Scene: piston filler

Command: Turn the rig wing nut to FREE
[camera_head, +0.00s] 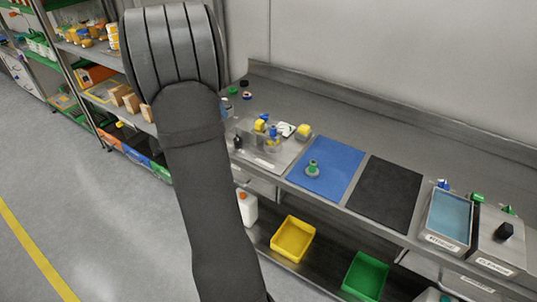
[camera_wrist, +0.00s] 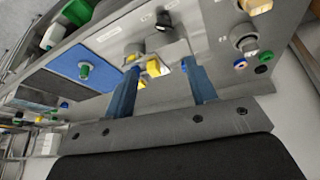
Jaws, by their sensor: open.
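My gripper (camera_wrist: 162,64) is open, with its two blue fingers apart in the wrist view. A yellow part (camera_wrist: 154,68) shows between the fingers, in front of a pale card; I see no contact. Another small yellow part (camera_wrist: 132,57) on a round base lies near the left fingertip. The grey metal rig (camera_head: 262,155) stands left of the blue mat in the head view, with yellow and blue parts (camera_head: 272,132) on it. I cannot tell which part is the wing nut, or read any FREE mark.
A blue mat (camera_head: 326,168) bears a green-topped round part (camera_head: 312,167). A black mat (camera_head: 386,192) is bare. A blue-lined tray (camera_head: 447,218) stands further right. A black knob (camera_wrist: 163,21) and a large round grey fitting (camera_wrist: 243,38) stand beyond the fingers.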

